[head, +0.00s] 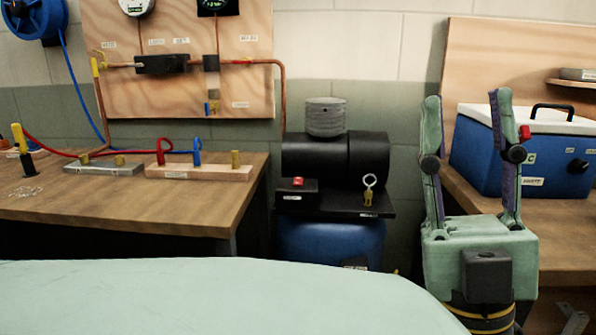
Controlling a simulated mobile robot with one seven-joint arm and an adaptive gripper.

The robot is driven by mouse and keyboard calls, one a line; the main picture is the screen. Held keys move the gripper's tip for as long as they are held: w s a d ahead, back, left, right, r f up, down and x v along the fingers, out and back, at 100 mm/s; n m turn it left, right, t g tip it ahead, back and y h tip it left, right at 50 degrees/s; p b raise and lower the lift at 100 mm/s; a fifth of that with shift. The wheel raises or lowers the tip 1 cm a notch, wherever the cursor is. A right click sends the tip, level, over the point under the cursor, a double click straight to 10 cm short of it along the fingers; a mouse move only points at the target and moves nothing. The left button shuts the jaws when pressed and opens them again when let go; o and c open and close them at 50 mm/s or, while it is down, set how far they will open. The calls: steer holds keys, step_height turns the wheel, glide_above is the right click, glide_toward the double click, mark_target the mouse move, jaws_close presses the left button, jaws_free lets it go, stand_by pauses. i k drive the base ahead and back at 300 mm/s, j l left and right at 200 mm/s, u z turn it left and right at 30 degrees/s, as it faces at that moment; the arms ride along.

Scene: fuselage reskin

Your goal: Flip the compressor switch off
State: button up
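The compressor (335,158) stands on the floor in the gap between two benches, with a black motor, a grey ribbed cylinder on top and a blue tank (330,243) below. A small black switch box (297,196) with a red switch (298,182) sits at its front left. I cannot tell the switch's position at this size. A brass part with a pull ring (369,190) is at its front right. My gripper (467,97) points up, right of the compressor and nearer to me. Its two fingers are wide apart with nothing between them.
The left wooden bench (120,205) carries a fitting block (198,172), hoses and small loose parts. A panel with pipes and gauges (180,60) hangs above it. A blue cooler-like box (525,150) stands on the right bench. A pale green surface (210,295) fills the foreground.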

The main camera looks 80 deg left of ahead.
mark_target(298, 181)
steer(key=u, duration=2.3)
